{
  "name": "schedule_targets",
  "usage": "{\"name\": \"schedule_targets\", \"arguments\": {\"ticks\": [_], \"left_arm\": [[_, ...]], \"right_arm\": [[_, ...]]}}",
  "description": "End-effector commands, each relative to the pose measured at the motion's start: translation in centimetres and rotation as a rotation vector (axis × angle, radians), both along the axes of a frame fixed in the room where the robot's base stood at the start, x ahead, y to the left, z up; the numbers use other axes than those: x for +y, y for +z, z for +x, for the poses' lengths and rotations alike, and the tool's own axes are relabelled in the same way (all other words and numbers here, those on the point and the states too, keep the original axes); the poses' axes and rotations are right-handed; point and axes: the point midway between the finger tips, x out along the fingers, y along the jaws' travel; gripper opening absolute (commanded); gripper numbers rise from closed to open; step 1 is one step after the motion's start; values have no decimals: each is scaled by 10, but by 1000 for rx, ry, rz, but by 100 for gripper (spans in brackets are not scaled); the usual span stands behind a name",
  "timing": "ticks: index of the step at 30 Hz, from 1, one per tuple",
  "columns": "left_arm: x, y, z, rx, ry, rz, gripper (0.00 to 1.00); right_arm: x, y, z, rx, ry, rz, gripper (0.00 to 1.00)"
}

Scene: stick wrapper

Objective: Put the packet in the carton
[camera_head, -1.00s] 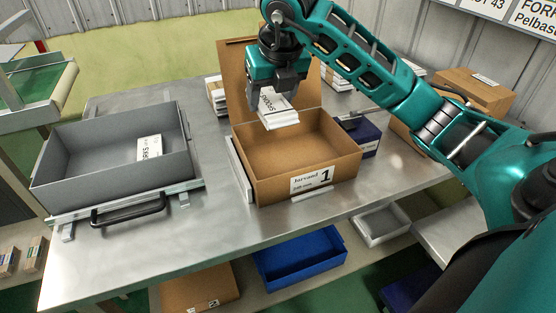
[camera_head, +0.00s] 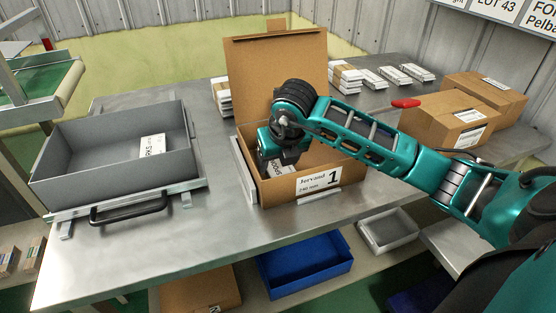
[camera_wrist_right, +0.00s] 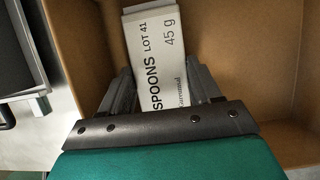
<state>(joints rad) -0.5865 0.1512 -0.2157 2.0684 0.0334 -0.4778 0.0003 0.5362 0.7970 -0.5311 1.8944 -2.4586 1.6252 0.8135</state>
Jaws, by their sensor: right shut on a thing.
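My right gripper (camera_head: 278,160) is down inside the carton's left part, shut on the white packet (camera_head: 277,168). In the right wrist view the packet (camera_wrist_right: 157,60) reads "SPOONS LOT 41 45 g" and sits between the two fingers (camera_wrist_right: 165,85), with carton walls around it. Whether the packet touches the carton floor cannot be told. My left gripper is not in view.
A grey drawer-like tray (camera_head: 75,180) at the left holds another white packet (camera_head: 152,146). Several packet stacks (camera_head: 345,76) lie behind the carton. Closed brown boxes (camera_head: 445,122) stand at the right. A blue bin (camera_head: 305,265) is below the table.

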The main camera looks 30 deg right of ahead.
Motion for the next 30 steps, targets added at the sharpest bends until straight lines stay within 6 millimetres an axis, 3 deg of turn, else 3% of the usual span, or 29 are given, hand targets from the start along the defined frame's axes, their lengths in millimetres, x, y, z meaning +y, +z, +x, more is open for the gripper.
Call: {"name": "schedule_targets", "arguments": {"ticks": [7, 8, 15, 25, 30], "left_arm": [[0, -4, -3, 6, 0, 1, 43], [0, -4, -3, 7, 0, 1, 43], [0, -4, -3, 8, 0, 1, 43], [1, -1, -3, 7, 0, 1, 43], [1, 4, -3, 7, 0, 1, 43]], "right_arm": [[0, -1, 0, 0, 0, 0, 33], [0, -2, 0, 0, 0, 0, 64], [0, -1, 0, 0, 0, 0, 87], [0, 4, 0, 0, 0, 0, 88], [2, 28, -9, -3, 1, -2, 88]]}}
